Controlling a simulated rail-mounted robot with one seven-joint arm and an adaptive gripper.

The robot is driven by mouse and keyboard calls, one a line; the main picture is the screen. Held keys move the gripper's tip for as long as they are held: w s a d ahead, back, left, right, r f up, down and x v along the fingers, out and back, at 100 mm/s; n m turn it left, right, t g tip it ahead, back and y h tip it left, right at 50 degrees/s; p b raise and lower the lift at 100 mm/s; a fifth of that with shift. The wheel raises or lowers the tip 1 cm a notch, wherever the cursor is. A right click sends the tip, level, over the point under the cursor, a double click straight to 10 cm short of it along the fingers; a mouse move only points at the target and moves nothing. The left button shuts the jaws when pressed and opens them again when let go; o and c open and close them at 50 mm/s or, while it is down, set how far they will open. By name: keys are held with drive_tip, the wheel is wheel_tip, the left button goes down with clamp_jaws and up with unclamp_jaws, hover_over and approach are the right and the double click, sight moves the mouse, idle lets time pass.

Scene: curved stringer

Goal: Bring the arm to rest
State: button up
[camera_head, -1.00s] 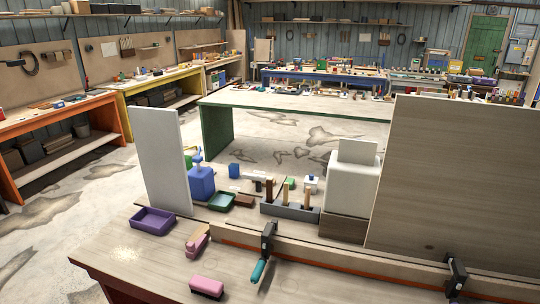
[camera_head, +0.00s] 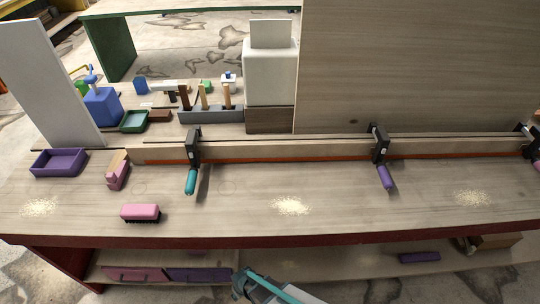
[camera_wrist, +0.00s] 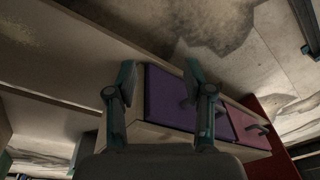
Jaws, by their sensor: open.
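My gripper (camera_wrist: 161,85) shows in the wrist view with its two fingers spread apart and nothing between them. Beyond the fingers is the underside area of the workbench, with a purple drawer (camera_wrist: 168,101) and a pink drawer (camera_wrist: 249,128). The fingers overlap the purple drawer in the picture; I cannot tell the distance. In the head view, part of my arm, grey and teal, shows at the bottom edge, low in front of the workbench (camera_head: 350,215). The fingertips cannot be made out there.
The bench carries a pink brush (camera_head: 141,212), a purple tray (camera_head: 59,162), a teal-handled clamp (camera_head: 192,160), a purple-handled clamp (camera_head: 380,158) and sawdust piles (camera_head: 290,205). A tall board (camera_head: 415,70) stands behind the clamped strip. A lower shelf (camera_head: 350,262) holds a purple block (camera_head: 419,257).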

drive_tip(key=s+d+r+m+g+h+p, duration=0.1)
drive_tip(key=s+d+r+m+g+p, duration=0.1)
drive_tip(key=d+r, duration=0.5)
drive_tip(key=s+d+r+m+g+h+p, duration=0.1)
drive_tip(key=s+d+r+m+p, duration=0.15)
drive_tip(key=d, duration=0.85)
drive_tip(key=s+d+r+m+g, duration=0.3)
drive_tip(key=s+d+r+g, duration=0.1)
drive_tip(key=s+d+r, duration=0.3)
drive_tip(key=s+d, duration=0.2)
drive_tip(key=d, duration=0.2)
drive_tip(key=shift+s+d+r+g+p, duration=0.2)
drive_tip(key=shift+s+g+p, duration=0.1)
drive_tip(key=shift+p, duration=0.05)
drive_tip(key=shift+m, duration=0.25)
